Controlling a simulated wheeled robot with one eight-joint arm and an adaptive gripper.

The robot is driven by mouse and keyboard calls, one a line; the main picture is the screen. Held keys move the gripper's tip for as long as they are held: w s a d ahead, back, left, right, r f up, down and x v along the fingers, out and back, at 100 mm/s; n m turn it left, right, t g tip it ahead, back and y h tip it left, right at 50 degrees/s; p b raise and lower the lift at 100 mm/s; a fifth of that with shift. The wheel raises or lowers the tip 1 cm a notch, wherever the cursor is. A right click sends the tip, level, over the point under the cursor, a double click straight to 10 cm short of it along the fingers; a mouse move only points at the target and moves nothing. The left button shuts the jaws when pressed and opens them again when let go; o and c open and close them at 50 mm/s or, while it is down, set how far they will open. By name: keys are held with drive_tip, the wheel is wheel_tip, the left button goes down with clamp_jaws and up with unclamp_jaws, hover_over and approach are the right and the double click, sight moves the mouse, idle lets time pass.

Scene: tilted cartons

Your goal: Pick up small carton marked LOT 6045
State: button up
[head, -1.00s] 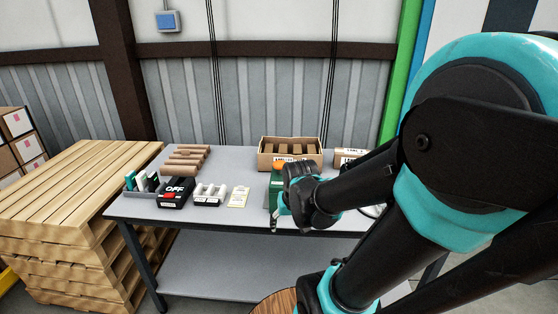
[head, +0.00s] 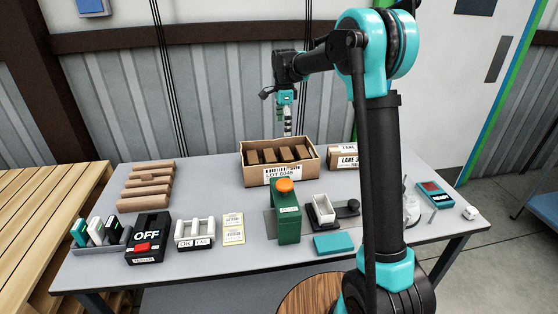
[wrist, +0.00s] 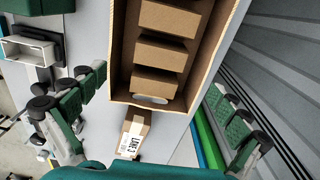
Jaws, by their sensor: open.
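An open brown carton (head: 306,168) stands at the back middle of the table, with a front label that reads LOT 6045. It holds several small closed brown cartons (head: 270,155) in a row, with no readable marks. In the wrist view the open carton (wrist: 118,60) and the small cartons (wrist: 160,52) inside lie below the camera. My gripper (head: 287,128) hangs above the open carton, pointing down, open and empty. Its two green fingers are spread wide in the wrist view (wrist: 155,90), apart from the cartons.
A carton marked LINE (head: 343,158) stands close to the right. Brown rolls (head: 149,182) lie left; a black OFF box (head: 148,238) stands front left.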

sight(282, 154)
drive_tip(key=f, duration=1.1)
drive_tip(key=shift+w+a+f, duration=0.15)
drive_tip(key=shift+a+f, duration=0.1)
drive_tip(key=shift+f, duration=0.1)
drive_tip(key=shift+w+d+f, duration=0.1)
drive_tip(key=shift+d+f, duration=0.05)
drive_tip(key=shift+f, duration=1.3)
drive_tip(key=shift+d+f, duration=0.1)
drive_tip(key=shift+f, duration=1.3)
drive_tip(key=shift+c, duration=0.2)
drive_tip(key=c, duration=1.1)
drive_tip(key=shift+r, duration=0.15)
